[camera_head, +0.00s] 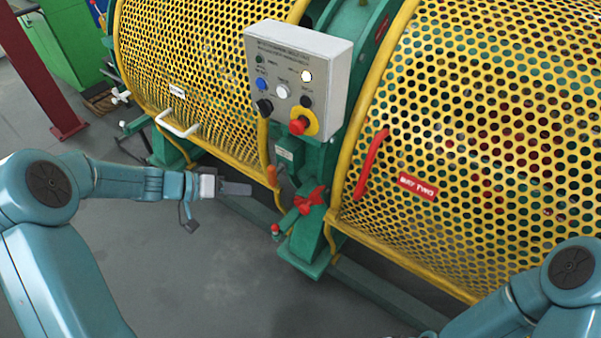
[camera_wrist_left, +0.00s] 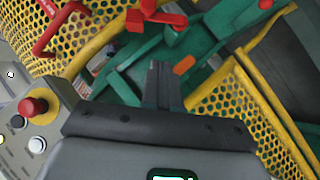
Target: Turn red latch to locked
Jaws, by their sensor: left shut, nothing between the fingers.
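The red latch (camera_head: 312,199) sits on the green post between the two yellow mesh guards, below the control box. In the left wrist view the red latch (camera_wrist_left: 157,15) shows at the top, beyond the fingertips. My left gripper (camera_head: 247,189) is shut and empty, to the left of the latch and apart from it. In the left wrist view its dark fingers (camera_wrist_left: 161,72) lie together and point up towards the latch. My right arm enters at the lower right of the head view; its gripper is out of view.
A grey control box (camera_head: 298,65) with a red stop button (camera_head: 298,125) stands above the latch. A red handle (camera_head: 371,163) is on the right guard (camera_head: 490,120), a white handle (camera_head: 177,130) on the left guard. Grey floor (camera_head: 190,270) is clear in front.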

